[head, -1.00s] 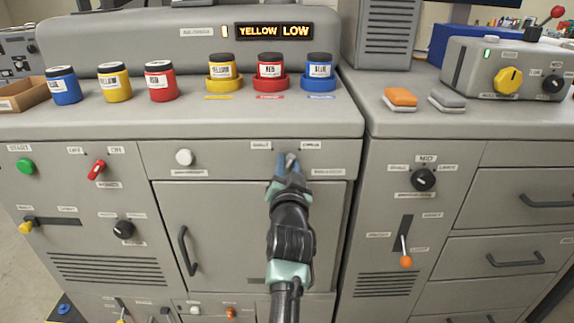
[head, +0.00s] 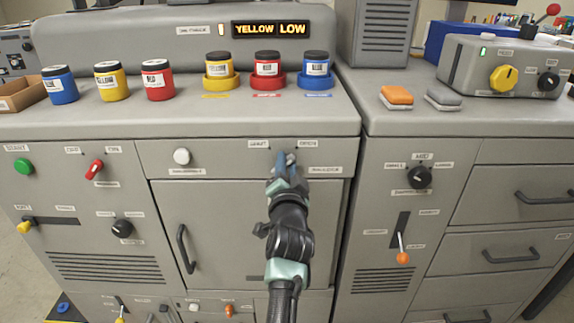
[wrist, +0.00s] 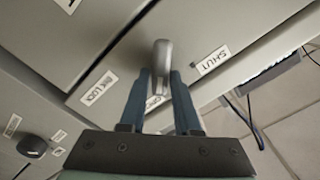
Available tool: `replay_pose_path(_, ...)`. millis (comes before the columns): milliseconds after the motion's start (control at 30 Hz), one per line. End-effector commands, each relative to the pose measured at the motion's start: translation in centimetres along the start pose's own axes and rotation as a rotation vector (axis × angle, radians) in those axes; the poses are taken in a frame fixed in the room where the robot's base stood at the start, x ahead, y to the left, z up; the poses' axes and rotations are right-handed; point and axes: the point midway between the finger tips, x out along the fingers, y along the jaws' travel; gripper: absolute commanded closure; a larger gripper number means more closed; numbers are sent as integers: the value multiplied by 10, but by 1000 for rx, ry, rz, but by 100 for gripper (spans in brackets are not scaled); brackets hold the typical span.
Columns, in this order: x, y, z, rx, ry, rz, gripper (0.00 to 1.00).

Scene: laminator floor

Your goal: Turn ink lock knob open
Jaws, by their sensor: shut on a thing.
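The small grey ink lock knob (head: 291,158) sits on the front strip of the grey machine, above the big door. In the wrist view the knob (wrist: 162,54) stands between the tips of two blue fingers. My gripper (head: 285,166) is shut on it, with the arm coming up from below. Two small labels are above the knob in the head view, one to its left (head: 258,143) and one to its right (head: 307,143). In the wrist view one label reads SHUT (wrist: 213,60). The fingers partly hide the knob, so its exact pointing is unclear.
A white knob (head: 182,156) is left on the same strip. The door handle (head: 186,249) stands out left of my arm. Ink jars line the top, including a red jar (head: 266,64) in a holder. The display (head: 271,30) reads YELLOW LOW. A black dial (head: 419,178) is to the right.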

Motion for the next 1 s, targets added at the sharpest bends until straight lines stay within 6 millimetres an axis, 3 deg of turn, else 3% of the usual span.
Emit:
replay_pose_path(100, 0, 1, 2, 1, -4, 2, 100)
replay_pose_path(133, 0, 1, 2, 0, -4, 2, 67)
replay_pose_path(300, 0, 1, 1, 0, -3, 2, 40)
replay_pose_path(667, -3, 0, 1, -1, -1, 0, 40)
replay_pose_path(1000, -44, 0, 1, -2, -3, 1, 40)
